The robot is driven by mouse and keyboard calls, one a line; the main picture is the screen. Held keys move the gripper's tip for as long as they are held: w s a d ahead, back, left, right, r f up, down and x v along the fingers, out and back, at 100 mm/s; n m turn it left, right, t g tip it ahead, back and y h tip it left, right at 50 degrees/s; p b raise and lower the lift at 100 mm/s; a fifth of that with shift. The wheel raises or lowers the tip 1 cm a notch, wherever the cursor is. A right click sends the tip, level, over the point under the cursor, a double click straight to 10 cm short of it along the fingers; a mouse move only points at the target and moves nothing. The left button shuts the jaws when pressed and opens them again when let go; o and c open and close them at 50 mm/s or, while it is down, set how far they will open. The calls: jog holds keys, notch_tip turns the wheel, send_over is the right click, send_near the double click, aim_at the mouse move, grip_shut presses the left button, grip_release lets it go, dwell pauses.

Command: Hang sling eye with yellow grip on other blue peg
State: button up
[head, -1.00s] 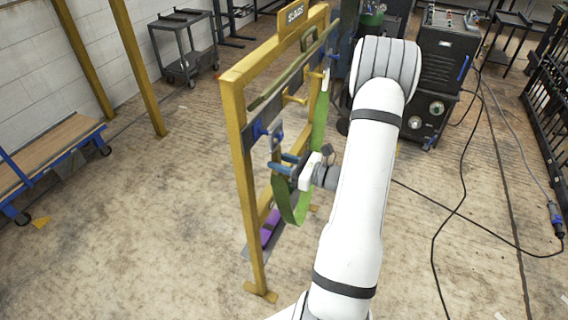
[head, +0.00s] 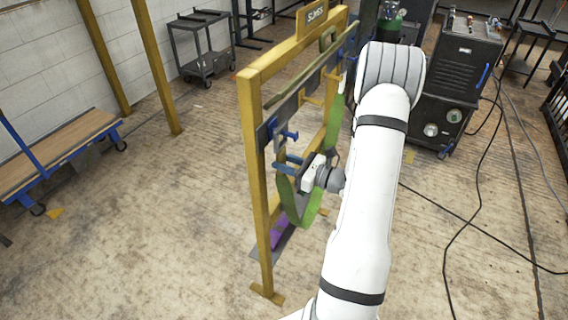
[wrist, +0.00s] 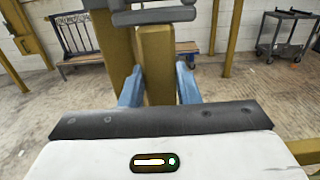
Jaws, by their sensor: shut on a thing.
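My gripper (head: 294,162) is at the near side of the yellow rack, just below the near blue peg (head: 290,135). In the wrist view its two blue fingers (wrist: 158,88) are closed around an upright yellow piece (wrist: 157,65), which appears to be the sling's yellow grip. A green sling (head: 312,205) hangs in a loop beneath the gripper and rises to the rack's farther part (head: 335,112). The sling eye itself is hidden or too small to make out. A grey bar (wrist: 155,15) shows above the yellow piece. I cannot tell whether anything touches the peg.
A bench cart (head: 60,150) stands left, a dark trolley (head: 200,45) behind, and a dark machine (head: 455,75) at right.

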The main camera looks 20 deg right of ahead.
dwell(0.4)
jog(key=o, duration=1.1)
jog(key=o, duration=0.3)
notch_tip(320, 180, down, 12)
jog(key=b, duration=0.9)
jog(key=shift+r, duration=0.25)
dwell(0.4)
